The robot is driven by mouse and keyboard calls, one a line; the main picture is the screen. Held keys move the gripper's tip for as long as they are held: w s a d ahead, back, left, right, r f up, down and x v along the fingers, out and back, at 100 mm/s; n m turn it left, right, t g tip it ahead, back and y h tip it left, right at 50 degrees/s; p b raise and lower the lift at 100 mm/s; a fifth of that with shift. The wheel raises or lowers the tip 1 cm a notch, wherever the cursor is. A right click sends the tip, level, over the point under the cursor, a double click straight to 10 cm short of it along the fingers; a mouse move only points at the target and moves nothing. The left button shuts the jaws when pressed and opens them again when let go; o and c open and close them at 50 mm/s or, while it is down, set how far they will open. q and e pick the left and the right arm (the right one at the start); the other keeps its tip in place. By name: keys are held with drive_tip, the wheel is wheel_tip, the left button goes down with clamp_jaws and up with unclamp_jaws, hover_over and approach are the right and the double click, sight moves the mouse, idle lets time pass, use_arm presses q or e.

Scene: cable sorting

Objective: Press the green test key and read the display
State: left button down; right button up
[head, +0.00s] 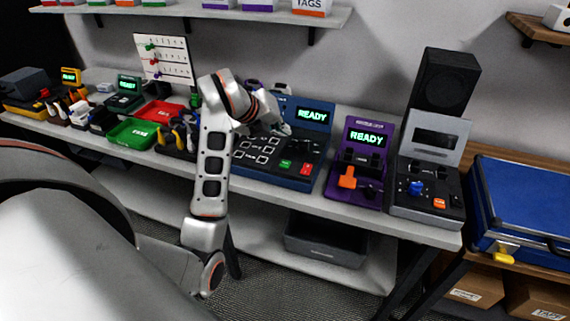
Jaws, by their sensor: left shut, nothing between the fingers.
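The blue tester (327,139) stands on the bench in the middle, with a sloped dark panel. Its green key (286,164) sits near the panel's lower right, beside a red key (306,169). Its display (313,116) is lit and reads READY. My left gripper (285,130) is shut and empty above the tester's upper panel, behind and above the green key and apart from it. My left arm hides part of the tester's left side. The right gripper is out of view.
A purple device (346,195) with an orange lever stands right of the tester; its display also reads READY. A grey device (430,207) and a black speaker (444,80) are further right. Trays, including a green one (133,134), and tools crowd the left.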

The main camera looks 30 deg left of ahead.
sight(283, 164)
use_arm(q)
wheel_tip(283, 164, down, 4)
drive_tip(key=b, duration=0.3)
wheel_tip(283, 164, down, 4)
drive_tip(key=b, duration=0.3)
drive_tip(key=shift+f+b, duration=0.35)
drive_tip(key=shift+b, duration=0.1)
drive_tip(key=shift+r, duration=0.1)
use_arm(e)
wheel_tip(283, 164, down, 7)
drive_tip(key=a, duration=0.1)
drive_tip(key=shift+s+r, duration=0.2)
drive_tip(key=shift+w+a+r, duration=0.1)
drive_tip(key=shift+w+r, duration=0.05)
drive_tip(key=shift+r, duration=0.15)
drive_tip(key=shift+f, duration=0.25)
use_arm(q)
drive_tip(key=shift+f, duration=0.5)
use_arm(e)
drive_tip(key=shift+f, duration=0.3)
